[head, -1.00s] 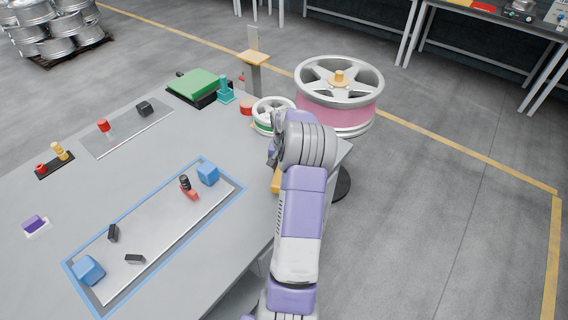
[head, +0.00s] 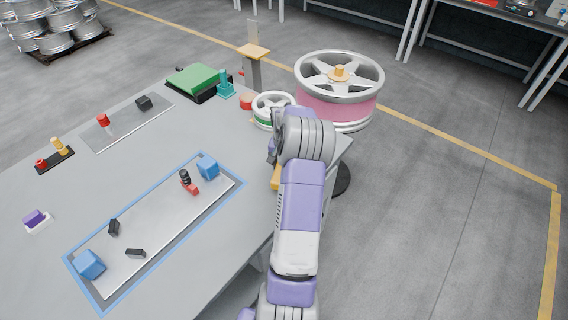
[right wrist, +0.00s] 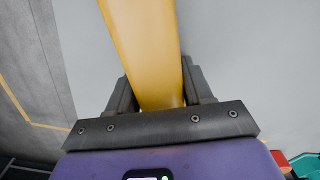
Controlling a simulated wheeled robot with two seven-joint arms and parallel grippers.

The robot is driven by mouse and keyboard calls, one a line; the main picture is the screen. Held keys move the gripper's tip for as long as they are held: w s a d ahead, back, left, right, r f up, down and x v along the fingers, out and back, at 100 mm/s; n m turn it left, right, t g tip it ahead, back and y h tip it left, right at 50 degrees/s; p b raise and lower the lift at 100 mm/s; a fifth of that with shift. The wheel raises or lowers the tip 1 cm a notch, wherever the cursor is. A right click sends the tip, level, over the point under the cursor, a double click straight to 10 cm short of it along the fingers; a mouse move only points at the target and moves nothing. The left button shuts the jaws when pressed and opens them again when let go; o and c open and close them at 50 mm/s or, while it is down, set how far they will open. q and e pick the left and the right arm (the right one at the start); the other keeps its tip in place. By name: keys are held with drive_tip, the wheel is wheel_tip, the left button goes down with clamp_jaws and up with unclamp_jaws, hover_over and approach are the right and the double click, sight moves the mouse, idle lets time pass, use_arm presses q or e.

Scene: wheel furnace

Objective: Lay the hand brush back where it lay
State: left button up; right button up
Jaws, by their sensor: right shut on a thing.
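The hand brush shows in the right wrist view as a broad yellow handle (right wrist: 143,45), running up from between my gripper's jaws and out of the top of the picture. My right gripper (right wrist: 150,92) is shut on it. In the head view a small yellow part of the brush (head: 276,176) shows just left of my right arm, at the table's right edge. My forearm and wrist hide most of the brush and the right gripper there. The bristles are not visible. My left gripper is in neither view.
The grey table (head: 232,222) is clear near the arm. A small green-banded wheel (head: 272,112), a red round piece (head: 246,102) and a teal part (head: 224,84) stand beyond it. A large pink-banded wheel (head: 338,105) stands off the table's corner. A blue-framed tray (head: 160,228) lies left.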

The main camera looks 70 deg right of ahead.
drive_tip(key=shift+f, duration=0.2)
drive_tip(key=o, duration=1.2)
drive_tip(key=shift+o, duration=0.2)
drive_tip(key=o, duration=0.3)
drive_tip(key=shift+r, duration=7.05)
drive_tip(key=w+a, duration=0.1)
drive_tip(key=a, duration=0.4)
drive_tip(key=w+a, duration=0.2)
drive_tip(key=a, duration=0.3)
drive_tip(key=w+a, duration=0.2)
drive_tip(key=a, duration=0.3)
drive_tip(key=shift+a, duration=0.1)
